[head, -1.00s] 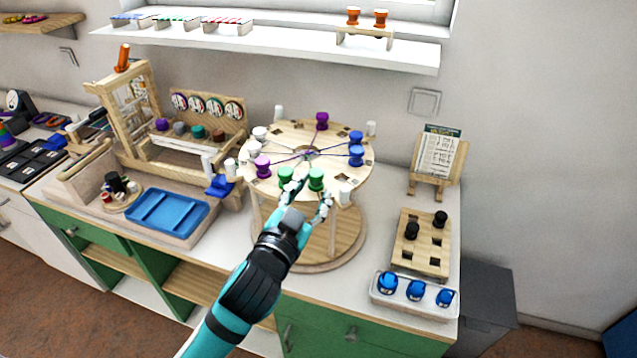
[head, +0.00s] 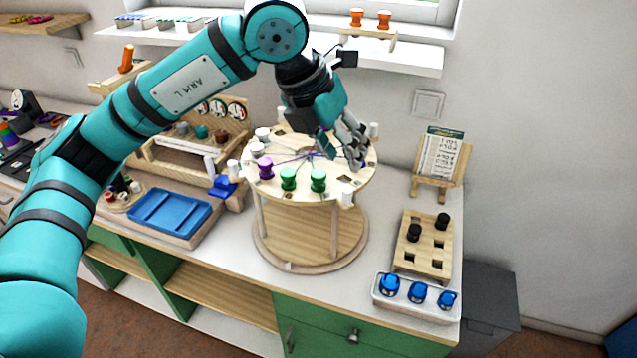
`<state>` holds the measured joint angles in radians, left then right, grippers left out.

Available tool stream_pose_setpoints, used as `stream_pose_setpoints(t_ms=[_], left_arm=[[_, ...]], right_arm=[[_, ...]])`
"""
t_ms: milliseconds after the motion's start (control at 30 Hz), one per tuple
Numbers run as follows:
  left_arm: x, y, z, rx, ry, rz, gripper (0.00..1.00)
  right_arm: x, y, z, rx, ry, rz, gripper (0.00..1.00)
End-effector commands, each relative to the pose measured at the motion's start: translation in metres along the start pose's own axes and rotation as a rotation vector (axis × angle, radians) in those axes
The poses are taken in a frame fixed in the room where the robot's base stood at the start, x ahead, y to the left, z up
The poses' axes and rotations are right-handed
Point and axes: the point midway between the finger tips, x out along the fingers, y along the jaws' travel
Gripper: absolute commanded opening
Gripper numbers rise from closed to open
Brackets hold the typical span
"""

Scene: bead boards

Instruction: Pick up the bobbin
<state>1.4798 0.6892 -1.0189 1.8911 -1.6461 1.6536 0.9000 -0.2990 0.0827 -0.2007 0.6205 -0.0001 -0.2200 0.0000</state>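Several bobbins stand around a round wooden disc (head: 300,195) on posts. Two green bobbins (head: 289,179) are at its front, a purple bobbin (head: 265,167) at its left and white bobbins (head: 262,134) on the left side. Thin purple threads run to the disc's centre. My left gripper (head: 342,157) points down over the disc's right part, from behind and above. Its fingers hide the places where blue bobbins and a far purple bobbin stood. I cannot tell if it touches or holds a bobbin, or how far its fingers are apart. My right gripper is not in view.
A peg board with black bobbins (head: 414,232) and a tray of blue spools (head: 418,292) are at the right. A blue tray (head: 170,213) and a wooden rack are at the left. A card stand (head: 439,160) is behind right. A shelf (head: 420,57) hangs above.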

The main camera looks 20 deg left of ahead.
Motion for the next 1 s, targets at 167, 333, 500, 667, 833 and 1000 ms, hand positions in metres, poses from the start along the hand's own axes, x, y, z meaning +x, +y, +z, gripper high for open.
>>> stream_pose_setpoints(t_ms=[167,333,500,667,833,1000], left_arm=[[-0.037,0.054,0.011,-0.09,-0.033,0.25,0.38],[-0.028,0.067,0.012,-0.107,-0.029,0.286,0.38],[0.007,0.076,0.012,-0.103,-0.027,0.283,0.38],[0.04,0.085,0.013,-0.103,-0.028,0.281,0.38],[0.066,0.092,0.014,-0.102,-0.031,0.28,0.38],[0.076,0.095,0.013,-0.101,-0.032,0.28,0.38]], right_arm=[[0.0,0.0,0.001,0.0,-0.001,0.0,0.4],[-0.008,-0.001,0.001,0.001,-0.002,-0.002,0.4],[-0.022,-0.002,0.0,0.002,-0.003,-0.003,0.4],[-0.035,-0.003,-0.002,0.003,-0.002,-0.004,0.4],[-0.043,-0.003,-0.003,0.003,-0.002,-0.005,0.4],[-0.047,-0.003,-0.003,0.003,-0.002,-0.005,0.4]])
